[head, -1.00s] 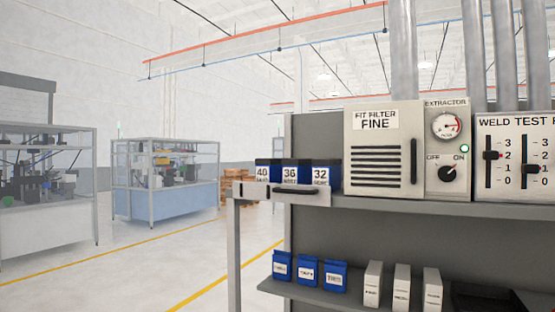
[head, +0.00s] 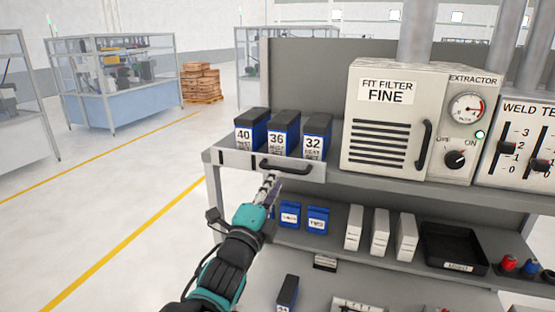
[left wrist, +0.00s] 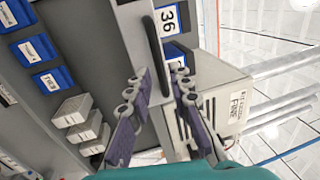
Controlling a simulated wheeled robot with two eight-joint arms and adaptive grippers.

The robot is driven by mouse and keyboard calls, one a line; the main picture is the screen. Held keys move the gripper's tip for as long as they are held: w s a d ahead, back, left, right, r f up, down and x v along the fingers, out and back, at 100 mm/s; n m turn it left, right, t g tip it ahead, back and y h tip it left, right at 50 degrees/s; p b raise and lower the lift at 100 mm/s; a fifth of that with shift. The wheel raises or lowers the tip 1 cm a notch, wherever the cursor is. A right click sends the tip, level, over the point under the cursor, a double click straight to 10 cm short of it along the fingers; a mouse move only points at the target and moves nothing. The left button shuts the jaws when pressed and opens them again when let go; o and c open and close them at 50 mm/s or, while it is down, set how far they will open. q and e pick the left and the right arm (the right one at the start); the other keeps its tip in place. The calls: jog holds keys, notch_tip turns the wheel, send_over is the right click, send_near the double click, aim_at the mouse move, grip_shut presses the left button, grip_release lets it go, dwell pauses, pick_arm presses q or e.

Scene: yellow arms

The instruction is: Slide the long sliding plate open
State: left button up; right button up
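The long pale plate (head: 236,161) lies along the left front edge of the upper shelf and looks closed, flush with the shelf front. It carries a black bar handle (head: 285,169). The plate also shows in the left wrist view (left wrist: 133,30), with the handle (left wrist: 152,45) running lengthwise. My left gripper (head: 272,184) is just in front of and below the handle. In the left wrist view its fingers (left wrist: 160,76) are apart, with the handle's lower part lined up between them. I cannot tell whether they touch it. My right gripper is not in view.
Blue boxes (head: 283,133) stand on the shelf directly above the plate. The extractor cabinet (head: 375,150) stands to their right. A lower shelf holds small blue boxes (head: 318,220), white boxes (head: 380,232) and a black tray (head: 453,247). Floor to the left is open.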

aim_at(282, 169)
pick_arm(q)
jog(key=p+x, duration=0.1)
jog(key=x, duration=0.5)
jog(key=shift+w+f, duration=0.1)
jog(key=shift+w, duration=0.25)
jog(key=shift+s+d, duration=0.1)
grip_shut()
